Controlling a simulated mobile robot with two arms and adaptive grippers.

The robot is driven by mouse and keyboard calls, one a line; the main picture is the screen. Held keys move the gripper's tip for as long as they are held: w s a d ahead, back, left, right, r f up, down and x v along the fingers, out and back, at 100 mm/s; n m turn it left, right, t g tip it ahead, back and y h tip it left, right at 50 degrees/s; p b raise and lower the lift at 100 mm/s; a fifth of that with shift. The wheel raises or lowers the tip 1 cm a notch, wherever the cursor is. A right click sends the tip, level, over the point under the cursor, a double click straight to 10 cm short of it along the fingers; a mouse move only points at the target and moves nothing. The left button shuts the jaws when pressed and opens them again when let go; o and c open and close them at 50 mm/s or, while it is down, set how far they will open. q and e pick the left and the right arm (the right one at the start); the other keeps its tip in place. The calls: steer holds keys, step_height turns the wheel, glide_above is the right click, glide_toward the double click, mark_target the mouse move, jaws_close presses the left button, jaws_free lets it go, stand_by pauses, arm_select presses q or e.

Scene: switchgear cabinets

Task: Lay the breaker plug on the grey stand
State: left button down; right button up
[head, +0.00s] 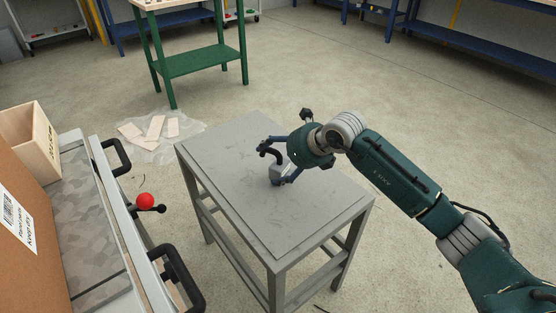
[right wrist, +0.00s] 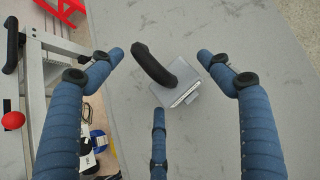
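The breaker plug is a small grey block (head: 276,172) with a curved black handle (right wrist: 152,64). It appears to rest on the top of the grey stand (head: 225,160), near the middle. The block also shows in the right wrist view (right wrist: 183,84), tilted in the picture, with its handle pointing up and left. My right gripper (head: 270,162) is over the plug. Its blue fingers are spread, with one on each side of the plug and a third below it in the right wrist view, and none visibly closed on it. My left gripper is not in view.
A cart-like unit with black handles (head: 175,275) and a red knob (head: 145,201) stands left of the stand. A green table (head: 197,61) is behind, with a plastic sheet and boards (head: 155,128) on the floor. The stand's top is otherwise clear.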

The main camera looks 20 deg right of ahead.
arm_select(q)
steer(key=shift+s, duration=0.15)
arm_select(e)
steer(key=shift+s+d+r, duration=0.1)
steer(key=shift+d+r, duration=0.05)
steer(key=shift+r, duration=0.1)
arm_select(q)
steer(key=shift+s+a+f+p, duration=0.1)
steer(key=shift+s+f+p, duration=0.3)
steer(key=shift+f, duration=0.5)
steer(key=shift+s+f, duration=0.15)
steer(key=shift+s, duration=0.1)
arm_select(e)
steer(key=v, duration=1.1)
steer(key=shift+s+r, duration=0.2)
